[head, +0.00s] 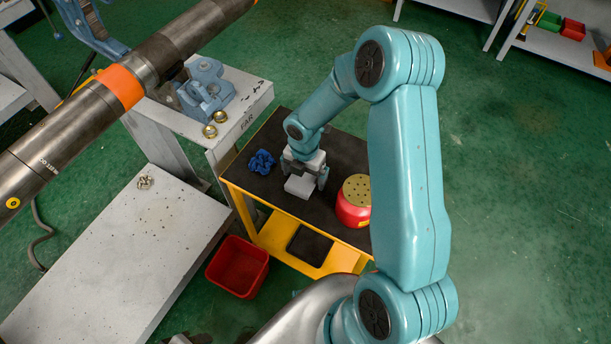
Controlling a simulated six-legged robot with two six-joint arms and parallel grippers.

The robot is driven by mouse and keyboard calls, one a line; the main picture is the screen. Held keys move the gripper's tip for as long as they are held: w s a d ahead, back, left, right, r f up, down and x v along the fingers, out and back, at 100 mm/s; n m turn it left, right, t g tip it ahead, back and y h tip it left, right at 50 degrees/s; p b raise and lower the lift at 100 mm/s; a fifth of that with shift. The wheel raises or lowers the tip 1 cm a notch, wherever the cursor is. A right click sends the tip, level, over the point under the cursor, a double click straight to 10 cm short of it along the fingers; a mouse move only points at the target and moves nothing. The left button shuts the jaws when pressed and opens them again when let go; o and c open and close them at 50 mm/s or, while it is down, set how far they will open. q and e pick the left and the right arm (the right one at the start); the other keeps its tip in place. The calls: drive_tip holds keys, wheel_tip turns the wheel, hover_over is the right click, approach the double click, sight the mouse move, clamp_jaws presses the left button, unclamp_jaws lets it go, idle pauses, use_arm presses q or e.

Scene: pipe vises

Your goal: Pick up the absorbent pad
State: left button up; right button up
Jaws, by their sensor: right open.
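A pale, block-shaped thing, which looks like the absorbent pad (299,188), lies on the dark top of the yellow cart (262,208). My right gripper (304,176) is over it, pointing down, with its dark fingers apart. The gripper covers the pad's far part. I cannot tell whether the fingers touch the pad. My left gripper is not in view.
A blue crumpled cloth (262,162) lies left of my right gripper, and a red container with a perforated tan lid (355,198) stands close on its right. A red bin (238,266) is on the floor. A long pipe (120,85) crosses the upper left beside a blue vise (205,92).

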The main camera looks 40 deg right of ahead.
drive_tip(key=c, duration=1)
wheel_tip(320, 180, up, 20)
drive_tip(key=shift+p, duration=0.95)
